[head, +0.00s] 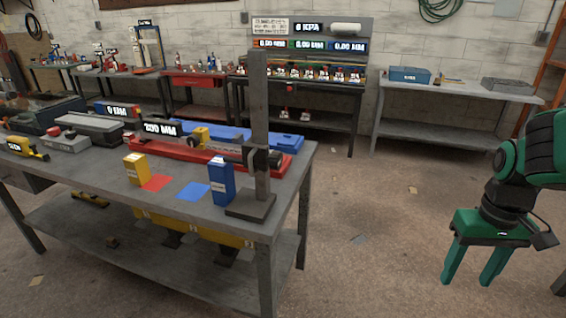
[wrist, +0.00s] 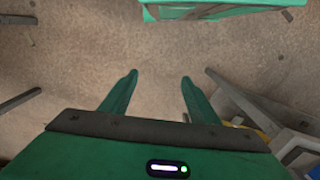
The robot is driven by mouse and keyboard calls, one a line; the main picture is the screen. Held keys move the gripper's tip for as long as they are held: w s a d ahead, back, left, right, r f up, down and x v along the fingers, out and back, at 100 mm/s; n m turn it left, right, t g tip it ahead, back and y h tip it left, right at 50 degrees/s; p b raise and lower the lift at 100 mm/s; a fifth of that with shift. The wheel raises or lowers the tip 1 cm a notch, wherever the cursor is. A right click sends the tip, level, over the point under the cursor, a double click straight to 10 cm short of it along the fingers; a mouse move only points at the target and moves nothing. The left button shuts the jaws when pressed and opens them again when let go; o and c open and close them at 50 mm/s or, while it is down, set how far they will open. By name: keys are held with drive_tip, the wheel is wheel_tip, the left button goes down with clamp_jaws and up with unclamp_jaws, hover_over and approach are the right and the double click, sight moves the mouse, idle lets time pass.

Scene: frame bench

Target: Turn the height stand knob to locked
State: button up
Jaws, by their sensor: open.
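The height stand (head: 260,130) is a tall dark grey post on a square base at the right front corner of the near bench. A dark clamp block with a knob (head: 275,158) sits partway up the post. The knob is too small to tell its turn position. My gripper (head: 467,280) is at the right of the head view, out over the floor and well apart from the stand. Its two green fingers point down, spread and empty. In the wrist view my gripper (wrist: 160,78) is above bare floor, with nothing between the fingers.
The near bench (head: 130,245) also holds a blue box (head: 221,182), a yellow box (head: 136,169), a red square (head: 157,183) and a blue square (head: 193,191). A red-based device with a "200 MM" display (head: 160,128) lies behind. Open floor separates my arm from the bench.

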drive_tip(key=w+a+f+n+y, duration=0.2)
drive_tip(key=w+a+f+n, duration=0.4)
drive_tip(key=w+a+f, duration=0.15)
drive_tip(key=n+t+y, duration=0.7)
drive_tip(key=n+y, duration=0.1)
drive_tip(key=y, duration=0.7)
approach(280, 161)
drive_tip(key=x, duration=0.9)
drive_tip(key=shift+w+f, duration=0.1)
drive_tip(key=shift+w, duration=0.15)
drive_tip(key=shift+m, duration=0.3)
drive_tip(key=c, duration=1)
